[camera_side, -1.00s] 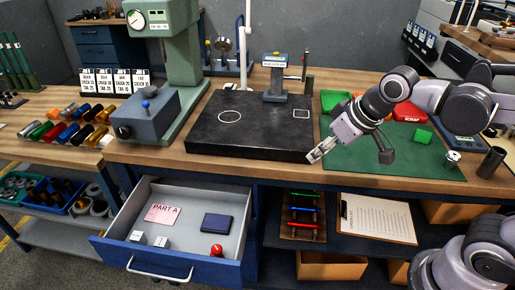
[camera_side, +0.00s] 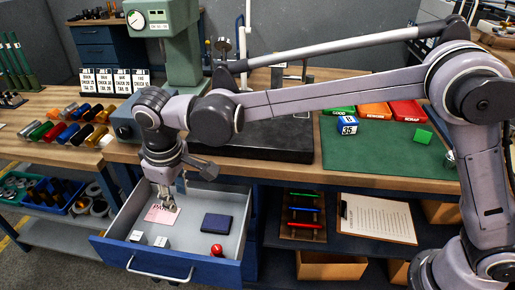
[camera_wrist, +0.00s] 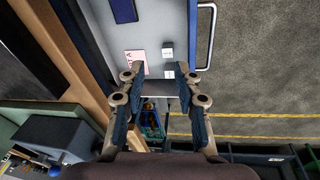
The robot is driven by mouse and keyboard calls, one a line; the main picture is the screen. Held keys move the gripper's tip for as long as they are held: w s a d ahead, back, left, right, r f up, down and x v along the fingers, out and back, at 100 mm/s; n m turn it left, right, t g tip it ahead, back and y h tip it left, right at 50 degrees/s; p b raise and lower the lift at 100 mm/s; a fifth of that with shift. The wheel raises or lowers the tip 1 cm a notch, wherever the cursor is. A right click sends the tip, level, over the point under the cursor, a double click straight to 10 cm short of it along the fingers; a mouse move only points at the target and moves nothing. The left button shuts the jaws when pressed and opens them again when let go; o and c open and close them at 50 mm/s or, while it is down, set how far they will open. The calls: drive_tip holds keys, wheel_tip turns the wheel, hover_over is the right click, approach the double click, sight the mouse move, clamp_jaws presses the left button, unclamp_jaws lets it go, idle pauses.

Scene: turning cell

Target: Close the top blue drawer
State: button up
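The top blue drawer (camera_side: 228,271) is pulled open beneath the left part of the bench. Its grey inside faces up, and its silver handle (camera_side: 160,276) is on the front face; the handle also shows at upper right in the wrist view (camera_wrist: 211,40). My gripper (camera_side: 168,205) points down over the open drawer, above the pink PART A card (camera_side: 157,215), behind the front panel. In the wrist view my gripper (camera_wrist: 165,68) has its two fingers apart with nothing held between them. Its height above the drawer floor is hard to tell.
The drawer holds a dark blue notebook (camera_side: 216,223), a red-topped item (camera_side: 217,249) and two small pale blocks (camera_side: 161,241). A clipboard (camera_side: 378,218) lies on the lower shelf. A numbered cube (camera_side: 347,126) sits on the green mat (camera_side: 385,165). Floor in front is clear.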

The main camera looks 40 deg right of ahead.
drive_tip(key=n+h, duration=0.1)
drive_tip(key=n, duration=0.1)
hover_over(159, 275)
drive_tip(key=s+a, duration=0.2)
drive_tip(key=s+a+x, duration=0.1)
drive_tip(key=s+x, duration=0.1)
drive_tip(key=x, duration=0.6)
drive_tip(key=shift+g, duration=0.3)
drive_tip(key=f, duration=0.3)
drive_tip(key=w+d+f, duration=0.1)
drive_tip(key=f, duration=0.3)
drive_tip(key=w+f, duration=0.1)
drive_tip(key=f, duration=0.3)
drive_tip(key=shift+w+d+f, duration=0.1)
drive_tip(key=shift+d, duration=0.25)
clamp_jaws()
